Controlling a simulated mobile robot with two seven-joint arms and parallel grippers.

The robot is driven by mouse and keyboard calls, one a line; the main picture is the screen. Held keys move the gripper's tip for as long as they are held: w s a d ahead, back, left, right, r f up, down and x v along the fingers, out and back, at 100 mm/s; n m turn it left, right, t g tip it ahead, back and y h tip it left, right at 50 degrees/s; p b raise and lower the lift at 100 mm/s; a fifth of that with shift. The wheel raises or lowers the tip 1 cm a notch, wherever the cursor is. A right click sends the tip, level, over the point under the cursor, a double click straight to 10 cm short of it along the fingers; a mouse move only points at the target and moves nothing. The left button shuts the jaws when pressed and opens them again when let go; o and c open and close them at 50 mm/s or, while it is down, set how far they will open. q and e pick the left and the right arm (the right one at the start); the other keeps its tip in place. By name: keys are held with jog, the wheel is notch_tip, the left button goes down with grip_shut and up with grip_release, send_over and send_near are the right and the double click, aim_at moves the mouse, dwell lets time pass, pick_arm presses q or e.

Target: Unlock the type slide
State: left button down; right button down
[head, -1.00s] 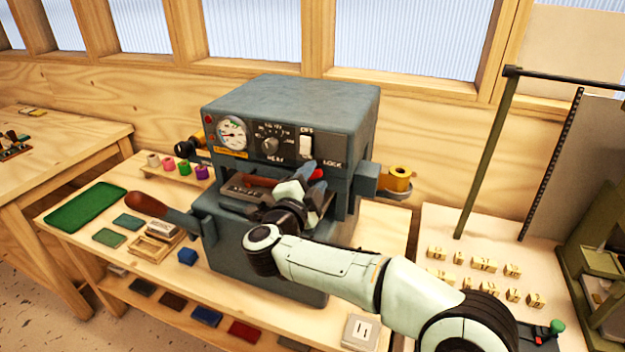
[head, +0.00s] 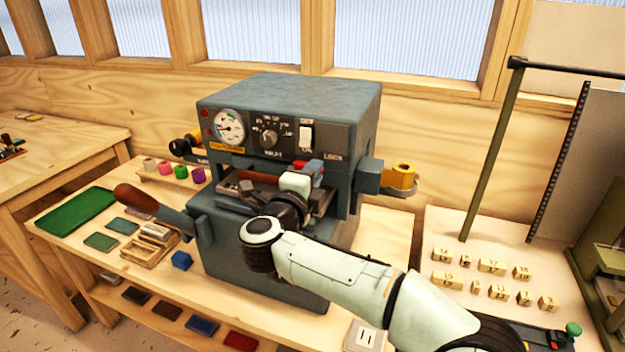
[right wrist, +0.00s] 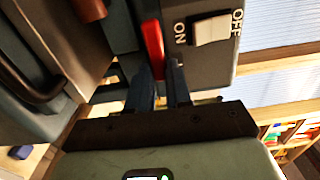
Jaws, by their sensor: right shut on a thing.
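The grey-blue foil press (head: 290,100) stands on the bench in the head view. Its type slide (head: 232,187) sits in the opening at the front, partly hidden by my right arm. The red lock lever (head: 299,164) is at the right end of the opening, below the LOCK label. My right gripper (head: 311,168) is shut on this lever. In the right wrist view the red lever (right wrist: 152,42) runs in between the two blue fingers (right wrist: 160,85), beside the ON/OFF switch. My left gripper is out of view.
A brown-handled lever (head: 135,197) sticks out at the press's left. A yellow foil roll (head: 402,175) sits on its right side. Several type blocks (head: 492,267) lie on the right table. A green tray (head: 75,211) lies at the bench's left.

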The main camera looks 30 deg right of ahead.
jog(key=c, duration=1)
grip_release()
jog(key=shift+c, duration=0.2)
jog(key=v, duration=1.3)
jog(key=shift+a+b, duration=0.2)
jog(key=shift+b, duration=0.15)
jog(key=shift+s, duration=0.1)
